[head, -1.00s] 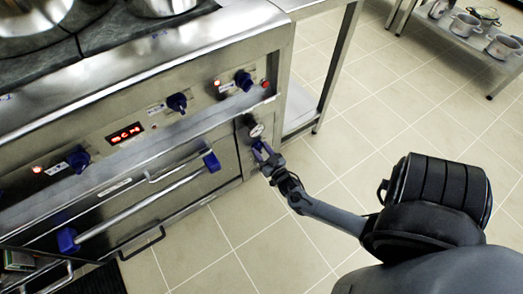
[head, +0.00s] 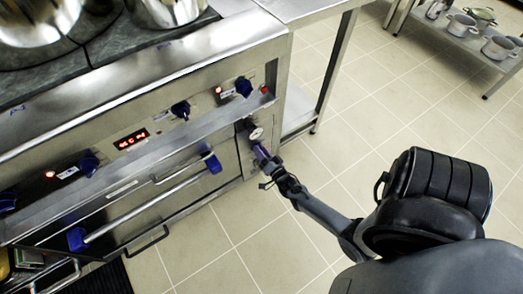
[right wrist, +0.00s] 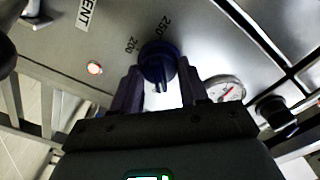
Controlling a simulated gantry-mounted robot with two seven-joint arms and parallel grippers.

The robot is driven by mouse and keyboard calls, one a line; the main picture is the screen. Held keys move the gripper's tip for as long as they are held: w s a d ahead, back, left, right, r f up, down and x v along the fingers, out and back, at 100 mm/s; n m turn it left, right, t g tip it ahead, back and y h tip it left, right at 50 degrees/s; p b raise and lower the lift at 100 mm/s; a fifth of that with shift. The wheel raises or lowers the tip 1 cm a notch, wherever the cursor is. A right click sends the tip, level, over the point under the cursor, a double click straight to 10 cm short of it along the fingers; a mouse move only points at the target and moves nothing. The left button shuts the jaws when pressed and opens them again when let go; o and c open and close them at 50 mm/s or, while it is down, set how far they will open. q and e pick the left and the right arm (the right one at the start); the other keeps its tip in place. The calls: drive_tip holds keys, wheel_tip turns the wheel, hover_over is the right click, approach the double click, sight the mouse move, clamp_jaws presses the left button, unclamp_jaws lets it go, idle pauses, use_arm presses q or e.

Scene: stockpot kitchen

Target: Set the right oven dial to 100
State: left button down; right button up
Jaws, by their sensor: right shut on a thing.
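My right gripper (head: 261,152) reaches the oven's right-hand side panel, just below a round gauge (head: 256,133). In the right wrist view its two purple fingers (right wrist: 159,92) are closed on both sides of a dark blue dial (right wrist: 158,62). The numbers 200 and 250 show on the panel above the dial, and its grip ridge points down in that picture. No 100 mark can be seen. In the head view the dial is hidden by the gripper. My left gripper is not in view.
The gauge (right wrist: 225,88) sits beside the dial, and a lit red lamp (right wrist: 94,68) is on the other side. More blue knobs (head: 243,86) line the upper panel. The oven door handle (head: 150,205) is left of my gripper.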

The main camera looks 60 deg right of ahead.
drive_tip(key=shift+m+p, duration=0.3)
drive_tip(key=shift+m, duration=0.9)
drive_tip(key=shift+f, duration=0.1)
drive_tip(key=o, duration=1)
drive_tip(key=shift+p+v, duration=2.05)
drive_tip(key=shift+v, duration=3.4)
